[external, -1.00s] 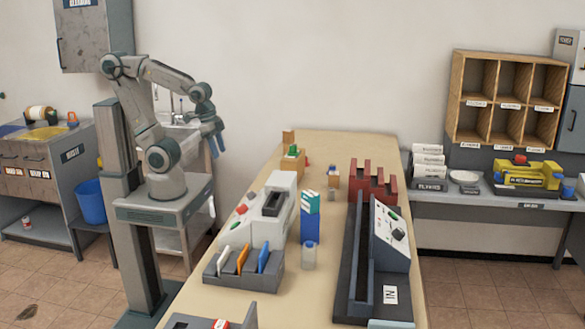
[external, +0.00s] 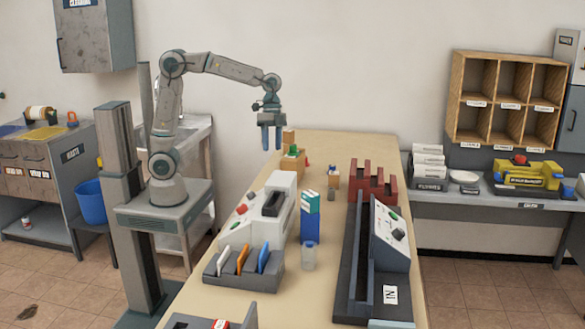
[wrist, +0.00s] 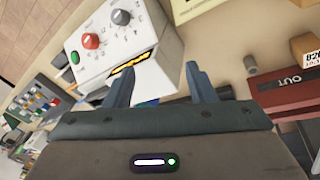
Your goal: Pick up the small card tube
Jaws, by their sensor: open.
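A small grey cylinder (external: 331,195), which looks like the card tube, stands on the table just in front of a small wooden block. In the wrist view it shows as a short grey-brown tube (wrist: 250,63), to the right of my fingers and above the red OUT tray. My gripper (external: 271,146) points down above the far left part of the table, left of the tube and well apart from it. In the wrist view my two fingers (wrist: 156,45) are spread, with nothing held between them.
A white machine (external: 280,205) with buttons stands on the table's left side; a blue and white box (external: 310,215) is beside it. A red slotted tray (external: 373,184) is right of the tube. Wooden blocks (external: 293,161) sit at the back. Table around the tube is partly clear.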

